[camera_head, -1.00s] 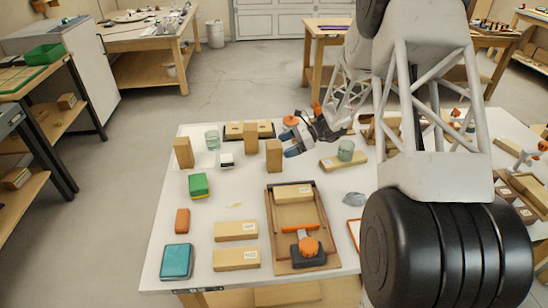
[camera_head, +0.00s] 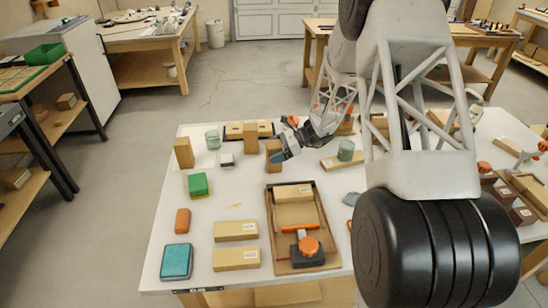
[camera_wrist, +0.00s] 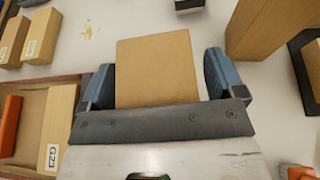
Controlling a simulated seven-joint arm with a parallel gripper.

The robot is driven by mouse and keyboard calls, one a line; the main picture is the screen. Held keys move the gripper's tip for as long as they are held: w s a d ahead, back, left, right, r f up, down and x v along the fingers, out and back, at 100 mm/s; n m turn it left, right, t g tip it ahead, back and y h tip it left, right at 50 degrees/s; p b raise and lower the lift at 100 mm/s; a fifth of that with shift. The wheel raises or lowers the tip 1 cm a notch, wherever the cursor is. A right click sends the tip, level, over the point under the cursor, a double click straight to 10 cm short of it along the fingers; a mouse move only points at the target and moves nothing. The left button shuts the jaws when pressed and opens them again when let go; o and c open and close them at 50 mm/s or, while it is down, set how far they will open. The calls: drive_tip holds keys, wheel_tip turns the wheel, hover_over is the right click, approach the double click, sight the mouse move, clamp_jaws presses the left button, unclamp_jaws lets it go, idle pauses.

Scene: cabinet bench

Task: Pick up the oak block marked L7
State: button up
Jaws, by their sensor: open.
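An upright oak block (camera_head: 273,156) stands at the middle back of the white table. My gripper (camera_head: 279,147) is at its upper right side in the head view. In the wrist view, the block's square end (camera_wrist: 155,68) shows between the two blue fingers of my gripper (camera_wrist: 157,82). The fingers are open, with a small gap on each side of it. How far down they reach along the block is unclear. No L7 mark is readable on any block in these frames; the faces of this block that carry a mark are hidden or too small.
Another upright block (camera_head: 250,134) stands close behind, and one (camera_head: 183,153) stands at the back left. A tray (camera_head: 328,228) holds a block marked G23 (camera_wrist: 52,130) and an orange-knobbed tool (camera_head: 307,247). Two labelled blocks (camera_head: 236,231) lie left of it.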

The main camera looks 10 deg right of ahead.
idle(0.4)
drive_tip(key=c, duration=1.2)
drive_tip(key=shift+c, duration=0.2)
drive_tip(key=shift+r, duration=0.1)
drive_tip(key=shift+r, duration=4.9)
